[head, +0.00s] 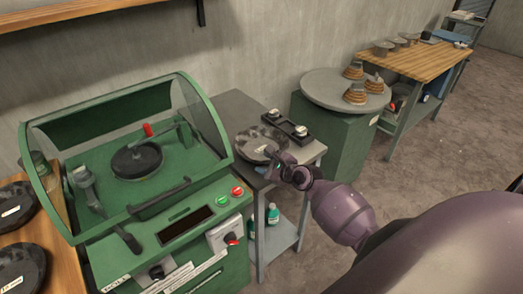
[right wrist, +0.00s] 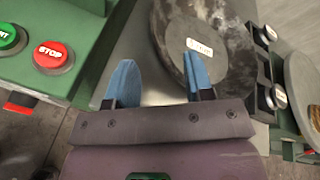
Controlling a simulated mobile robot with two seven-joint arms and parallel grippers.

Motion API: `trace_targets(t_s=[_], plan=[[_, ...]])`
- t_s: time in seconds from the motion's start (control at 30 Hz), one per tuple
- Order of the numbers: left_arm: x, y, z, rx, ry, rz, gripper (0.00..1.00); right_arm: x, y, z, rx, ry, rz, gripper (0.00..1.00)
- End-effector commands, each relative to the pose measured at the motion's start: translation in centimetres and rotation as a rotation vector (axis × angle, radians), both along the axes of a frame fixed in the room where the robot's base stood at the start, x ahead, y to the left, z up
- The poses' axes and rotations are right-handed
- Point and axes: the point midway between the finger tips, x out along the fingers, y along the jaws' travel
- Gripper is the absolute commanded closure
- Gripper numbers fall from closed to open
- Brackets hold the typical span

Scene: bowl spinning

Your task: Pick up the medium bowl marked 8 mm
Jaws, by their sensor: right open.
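A round, dark grey mottled bowl or disc with a white label lies on the grey side table; it shows in the head view (head: 253,139) and larger in the right wrist view (right wrist: 228,65). I cannot read its label for certain. My right gripper (head: 273,161) is at the near edge of this piece. In the right wrist view its two blue fingers (right wrist: 160,85) are apart with nothing held. The left finger appears outside the rim and the right finger overlaps the piece near its label. I cannot tell whether they touch it. My left gripper is out of view.
A green machine (head: 180,215) with a clear hood and red and green buttons stands left of the side table (head: 238,103). A black holder (head: 286,125) sits behind the piece. More dark labelled discs (head: 14,268) lie far left. A round-topped green stand (head: 325,90) is right.

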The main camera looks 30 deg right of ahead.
Motion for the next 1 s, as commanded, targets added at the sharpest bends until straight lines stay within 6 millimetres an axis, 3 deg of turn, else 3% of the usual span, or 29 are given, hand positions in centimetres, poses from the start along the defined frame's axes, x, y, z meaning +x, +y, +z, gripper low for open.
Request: trace_targets(t_s=[0.33,0.67,1.0], plan=[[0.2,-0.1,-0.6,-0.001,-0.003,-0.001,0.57,4.0,0.3,-1.6,0.000,0.001,0.001,0.52],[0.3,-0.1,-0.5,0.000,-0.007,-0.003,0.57,4.5,0.4,-1.8,0.000,0.001,-0.001,0.52],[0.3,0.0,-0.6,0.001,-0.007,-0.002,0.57,4.5,0.4,-1.8,0.001,0.002,0.000,1.00]])
